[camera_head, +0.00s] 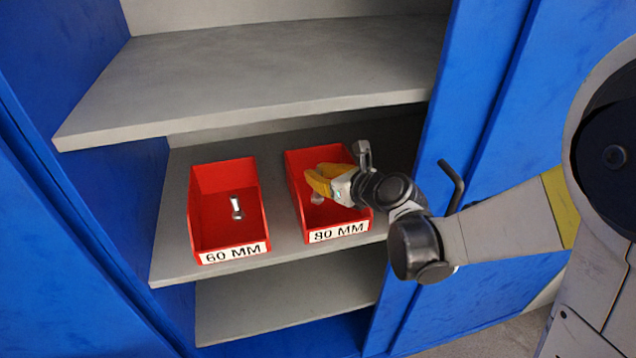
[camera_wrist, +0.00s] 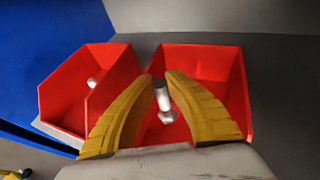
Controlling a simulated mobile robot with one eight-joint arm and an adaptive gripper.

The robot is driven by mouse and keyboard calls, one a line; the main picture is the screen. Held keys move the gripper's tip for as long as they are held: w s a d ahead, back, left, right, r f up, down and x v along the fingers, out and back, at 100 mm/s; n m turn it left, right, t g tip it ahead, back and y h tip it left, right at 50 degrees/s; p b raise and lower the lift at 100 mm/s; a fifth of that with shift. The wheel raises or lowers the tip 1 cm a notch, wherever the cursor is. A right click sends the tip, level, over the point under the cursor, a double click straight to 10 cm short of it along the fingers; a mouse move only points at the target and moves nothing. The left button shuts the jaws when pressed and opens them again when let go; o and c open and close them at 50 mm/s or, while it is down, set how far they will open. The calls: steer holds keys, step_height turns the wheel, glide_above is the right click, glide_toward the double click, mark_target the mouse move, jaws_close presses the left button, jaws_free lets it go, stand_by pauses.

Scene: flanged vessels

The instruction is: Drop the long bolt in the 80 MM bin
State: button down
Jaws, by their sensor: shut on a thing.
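My gripper (camera_head: 320,182) has yellow fingers and is over the red 80 MM bin (camera_head: 295,182), the right one of two on the shelf. In the wrist view the fingers (camera_wrist: 162,80) are shut on a grey metal bolt (camera_wrist: 162,97), which points down towards the bin (camera_wrist: 241,98). Its lower end also shows below the fingers in the head view (camera_head: 317,198). I cannot tell whether it touches the bin floor. The gripper hides part of the bin's inside.
The red 60 MM bin (camera_head: 197,215) stands to the left with a metal bolt (camera_head: 236,207) inside. An upper grey shelf (camera_head: 250,75) is above the bins. A blue cabinet panel (camera_head: 440,130) is close on the right. There is a narrow gap between the bins.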

mark_target(318, 197)
step_height(318, 197, down, 2)
steer(key=shift+b, duration=0.3)
steer(key=shift+f+b, duration=0.55)
steer(key=shift+f, duration=0.05)
steer(key=c, duration=1.5)
jaws_free()
steer(key=shift+r, duration=0.1)
steer(key=shift+r+p, duration=0.25)
steer(key=shift+p, duration=0.1)
steer(key=s+d+r+n+g+h+p, duration=0.1)
steer(key=s+d+r+n+h, duration=0.1)
steer(key=s+d+n, duration=0.4)
steer(key=s+d+r+n+g+h+p, duration=0.1)
steer(key=s+d+r+n+h, duration=0.1)
steer(key=s+d+n, duration=0.5)
steer(key=s+d+r+n+g+h+p, duration=0.1)
steer(key=s+d+r+n+h, duration=0.1)
steer(key=s+d+n+h, duration=0.2)
steer(key=shift+s+d+r+n+h, duration=0.1)
steer(key=shift+s+d+n, duration=0.45)
steer(key=shift+s+n, duration=1)
steer(key=shift+s+d+r+n+h, duration=0.1)
steer(key=shift+s+d+n, duration=0.65)
steer(key=shift+n, duration=1.45)
steer(key=shift+s+d+r+n+h, duration=0.1)
steer(key=shift+s+d+n, duration=0.25)
steer(key=shift+s+n, duration=1.3)
